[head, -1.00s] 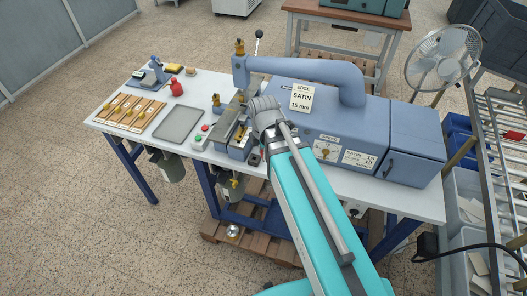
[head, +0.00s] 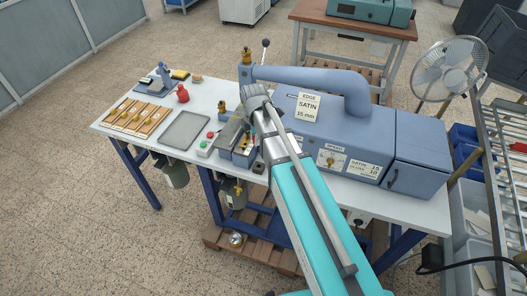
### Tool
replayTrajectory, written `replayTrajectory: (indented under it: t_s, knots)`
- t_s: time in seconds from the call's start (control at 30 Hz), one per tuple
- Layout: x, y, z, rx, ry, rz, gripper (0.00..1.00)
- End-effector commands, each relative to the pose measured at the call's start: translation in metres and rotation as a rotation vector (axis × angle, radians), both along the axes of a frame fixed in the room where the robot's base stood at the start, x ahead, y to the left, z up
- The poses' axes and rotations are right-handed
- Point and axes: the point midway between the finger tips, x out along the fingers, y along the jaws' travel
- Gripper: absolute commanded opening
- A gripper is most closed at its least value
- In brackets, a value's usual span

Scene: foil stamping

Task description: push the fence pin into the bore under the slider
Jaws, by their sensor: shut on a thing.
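My gripper (head: 255,95) is over the slider and fence area of the blue stamping machine (head: 330,115), seen from behind. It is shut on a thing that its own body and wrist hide. I cannot make out the fence pin or the bore. The metal slider and fence part (head: 232,132) shows just below and left of the gripper. A small brass knob (head: 222,105) stands left of the gripper. Whether the held thing touches the machine cannot be told.
The machine's overhead arm (head: 310,74) passes close behind my gripper.

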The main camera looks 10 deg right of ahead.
Motion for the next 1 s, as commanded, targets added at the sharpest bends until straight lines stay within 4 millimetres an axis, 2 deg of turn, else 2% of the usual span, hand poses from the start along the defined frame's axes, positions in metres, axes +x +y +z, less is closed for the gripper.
replayTrajectory:
  t_s: [0.03, 0.1, 0.23, 0.4, 0.53, 1.0]
  knots:
    - [0.023, 0.007, 0.000, 0.000, 0.000, 0.001, 0.00]
    - [0.041, 0.013, 0.000, 0.000, 0.000, 0.002, 0.00]
    - [0.069, 0.023, 0.000, 0.000, 0.000, 0.003, 0.00]
    - [0.090, 0.032, 0.000, 0.000, 0.000, 0.005, 0.00]
    - [0.095, 0.034, 0.000, 0.000, 0.000, 0.006, 0.00]
    - [0.095, 0.034, -0.001, 0.000, 0.000, 0.005, 0.00]
